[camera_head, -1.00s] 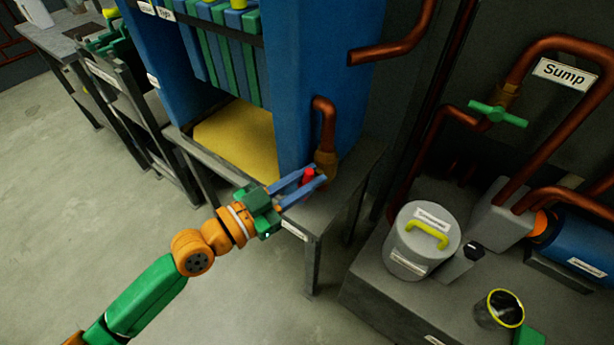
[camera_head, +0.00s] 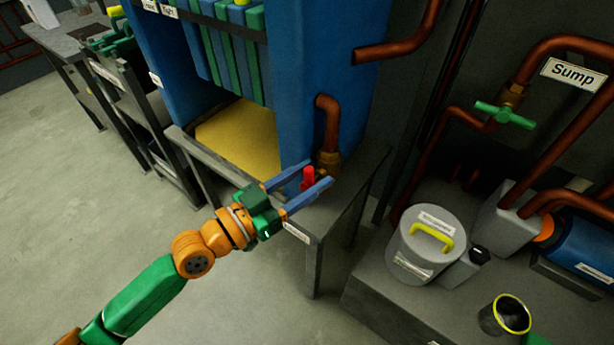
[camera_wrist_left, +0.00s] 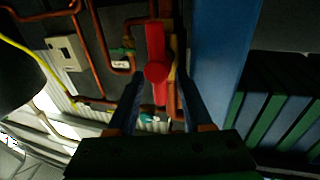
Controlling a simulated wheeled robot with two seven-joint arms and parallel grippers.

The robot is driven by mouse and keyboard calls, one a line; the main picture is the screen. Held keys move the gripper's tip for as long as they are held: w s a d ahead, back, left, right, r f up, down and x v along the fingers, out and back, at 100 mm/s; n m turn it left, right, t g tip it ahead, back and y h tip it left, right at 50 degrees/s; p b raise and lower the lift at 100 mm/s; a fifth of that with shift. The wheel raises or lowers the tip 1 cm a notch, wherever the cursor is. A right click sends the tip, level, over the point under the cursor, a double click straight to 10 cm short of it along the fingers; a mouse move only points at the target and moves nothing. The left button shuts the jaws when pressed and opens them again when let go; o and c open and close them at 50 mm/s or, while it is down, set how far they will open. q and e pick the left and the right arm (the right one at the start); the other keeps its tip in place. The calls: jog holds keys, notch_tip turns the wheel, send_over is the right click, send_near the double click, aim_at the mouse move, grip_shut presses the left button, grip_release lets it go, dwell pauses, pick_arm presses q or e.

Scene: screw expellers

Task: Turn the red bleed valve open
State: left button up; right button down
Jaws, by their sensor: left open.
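The red bleed valve (camera_head: 308,178) sits by the brass fitting (camera_head: 328,163) at the foot of a copper pipe, beside the blue press. My left gripper (camera_head: 319,174) is open, with one blue finger on each side of the red valve handle. In the left wrist view the red valve (camera_wrist_left: 156,68) stands between the two fingers (camera_wrist_left: 157,85), with a gap visible on each side. I cannot tell how far the handle is turned. My right gripper is not in view.
The blue press (camera_head: 345,75) stands on a grey table (camera_head: 345,205) behind the valve. A lidded grey pot (camera_head: 425,245) and a yellow-rimmed cup (camera_head: 506,315) are on the bench at right. A green-handled valve (camera_head: 504,115) is on the pipe near the Sump sign (camera_head: 573,73).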

aim_at(305, 182)
pick_arm(q)
jog(key=b+v, duration=0.2)
jog(key=v, duration=0.4)
jog(key=shift+s+a+f, duration=0.15)
jog(key=shift+a, duration=0.1)
jog(key=shift+s+a, duration=0.2)
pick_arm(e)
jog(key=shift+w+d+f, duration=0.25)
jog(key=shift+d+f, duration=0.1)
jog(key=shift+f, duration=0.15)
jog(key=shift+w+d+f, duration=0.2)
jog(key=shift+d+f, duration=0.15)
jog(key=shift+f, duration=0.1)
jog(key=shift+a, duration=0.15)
